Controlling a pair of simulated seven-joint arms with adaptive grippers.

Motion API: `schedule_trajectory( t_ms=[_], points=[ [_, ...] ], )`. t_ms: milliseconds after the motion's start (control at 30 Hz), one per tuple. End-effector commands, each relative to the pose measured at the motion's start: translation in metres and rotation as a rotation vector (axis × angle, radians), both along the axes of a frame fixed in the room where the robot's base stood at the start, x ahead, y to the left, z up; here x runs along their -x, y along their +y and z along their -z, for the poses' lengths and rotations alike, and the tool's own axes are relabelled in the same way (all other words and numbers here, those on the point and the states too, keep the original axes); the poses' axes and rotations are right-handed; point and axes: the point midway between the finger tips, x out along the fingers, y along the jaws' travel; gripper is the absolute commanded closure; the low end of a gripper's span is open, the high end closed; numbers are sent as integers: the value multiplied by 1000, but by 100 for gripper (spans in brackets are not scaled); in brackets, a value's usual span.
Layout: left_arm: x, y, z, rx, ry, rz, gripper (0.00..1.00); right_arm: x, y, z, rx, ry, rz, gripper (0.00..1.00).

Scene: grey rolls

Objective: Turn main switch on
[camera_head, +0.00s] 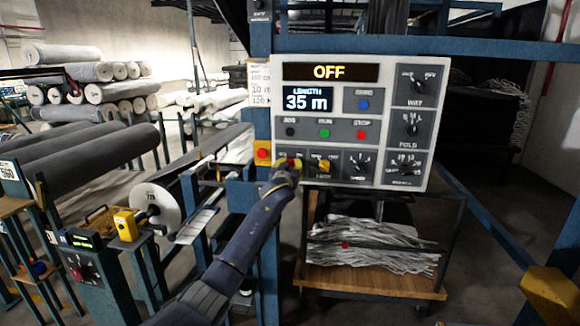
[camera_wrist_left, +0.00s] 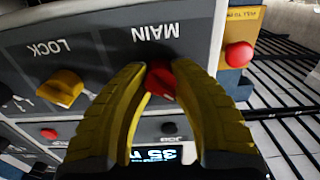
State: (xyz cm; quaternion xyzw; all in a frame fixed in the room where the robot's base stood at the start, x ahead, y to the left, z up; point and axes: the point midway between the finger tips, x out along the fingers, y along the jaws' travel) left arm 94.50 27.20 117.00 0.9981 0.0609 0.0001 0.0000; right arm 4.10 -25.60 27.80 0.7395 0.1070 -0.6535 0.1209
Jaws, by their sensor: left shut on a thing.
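The control panel (camera_head: 350,122) stands ahead of me, its display (camera_head: 329,72) reading OFF. The red main switch (camera_head: 293,163) is at the panel's lower left, mostly covered by my gripper in the head view. My left gripper (camera_head: 287,168) reaches it from below. In the left wrist view, the yellow fingers of my left gripper (camera_wrist_left: 160,82) are shut on the red main switch (camera_wrist_left: 161,79), under the upside-down MAIN label. The yellow lock knob (camera_wrist_left: 61,88) sits beside it, apart from the fingers. My right gripper is in neither view.
A red button on a yellow box (camera_head: 263,153) is just left of the panel, close to my left gripper. Blue posts frame the panel. A cart with a wooden shelf (camera_head: 370,281) stands below. Grey rolls (camera_head: 92,159) lie at left.

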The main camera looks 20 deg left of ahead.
Motion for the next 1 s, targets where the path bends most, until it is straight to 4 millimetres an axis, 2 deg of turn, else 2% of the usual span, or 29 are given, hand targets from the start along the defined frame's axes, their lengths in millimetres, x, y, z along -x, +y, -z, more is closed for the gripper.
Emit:
schedule_trajectory(
  t_ms=[67, 467, 1000],
  points=[
    [0, 0, 0, 0, 0, 0, 100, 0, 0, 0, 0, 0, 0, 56],
    [0, 0, 0, -68, 9, 0, 100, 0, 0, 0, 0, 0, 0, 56],
    [0, 0, 0, -531, 66, 0, 100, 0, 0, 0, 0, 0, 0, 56]
  ],
)
